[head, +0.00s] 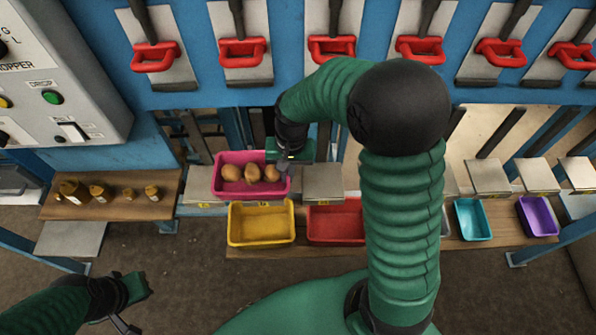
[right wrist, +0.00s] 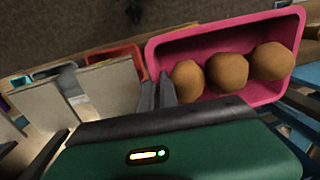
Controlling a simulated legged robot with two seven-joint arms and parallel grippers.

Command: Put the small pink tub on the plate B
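The small pink tub (head: 222,192) holds a few brown, potato-like lumps. It is at the row of grey plates, over or on the one behind the yellow tub; I cannot tell if it rests there. My right gripper (head: 284,165) is at the tub's right end. In the right wrist view its two dark fingers (right wrist: 157,93) are close together at the near wall of the pink tub (right wrist: 275,90), seemingly pinching it. The plate letters are too small to read, so I cannot pick out plate B. My left gripper (head: 132,305) is low at the left, away from everything.
A grey plate (head: 322,183) is bare right of the pink tub. In front stand a yellow tub (head: 262,240) and a red tub (head: 335,238); teal (head: 473,220) and purple (head: 538,217) tubs are right. Small brown jars (head: 98,192) stand on a left shelf. Red handles (head: 240,52) line the back.

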